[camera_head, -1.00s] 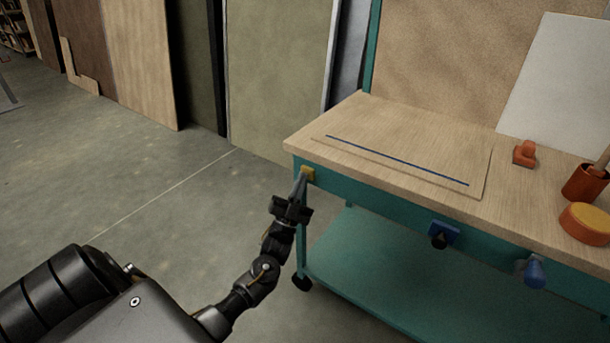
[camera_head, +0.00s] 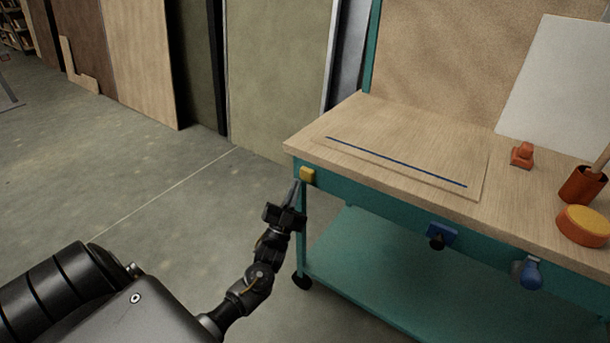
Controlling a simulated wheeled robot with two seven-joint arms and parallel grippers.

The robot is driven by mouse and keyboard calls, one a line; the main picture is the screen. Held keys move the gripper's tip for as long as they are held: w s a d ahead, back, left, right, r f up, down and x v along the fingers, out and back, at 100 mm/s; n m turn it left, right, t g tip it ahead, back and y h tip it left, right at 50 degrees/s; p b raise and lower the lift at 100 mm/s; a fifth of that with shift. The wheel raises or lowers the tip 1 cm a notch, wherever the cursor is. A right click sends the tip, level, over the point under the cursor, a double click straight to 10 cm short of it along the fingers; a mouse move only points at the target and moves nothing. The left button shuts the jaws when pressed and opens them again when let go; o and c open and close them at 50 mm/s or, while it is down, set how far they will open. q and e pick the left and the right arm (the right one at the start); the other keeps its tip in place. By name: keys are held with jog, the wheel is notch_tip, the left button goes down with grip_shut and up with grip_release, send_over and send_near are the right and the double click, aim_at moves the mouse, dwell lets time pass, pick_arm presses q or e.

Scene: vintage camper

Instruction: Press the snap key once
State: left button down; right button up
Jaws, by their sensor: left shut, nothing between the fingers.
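A small yellow block (camera_head: 307,176), which looks like the snap key, is mounted on the teal front edge of the workbench (camera_head: 352,192), near its left corner. My left gripper (camera_head: 294,188) points up toward it from below and left. Its fingers are shut and empty. The fingertips appear a little short of the yellow block, with a small gap between them. My right gripper is not in view.
The wooden benchtop (camera_head: 400,128) holds a thin board with a dark blue line, an orange object (camera_head: 522,155), an orange cup (camera_head: 582,184) and an orange-yellow round tub (camera_head: 583,225). A blue fitting with a black knob (camera_head: 439,236) and a blue bulb-shaped part (camera_head: 530,272) are on the bench front. Floor at left is clear.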

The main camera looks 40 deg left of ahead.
pick_arm(q)
jog(key=s+p, duration=0.1)
jog(key=s, duration=0.3)
jog(key=shift+s, duration=0.1)
dwell(0.8)
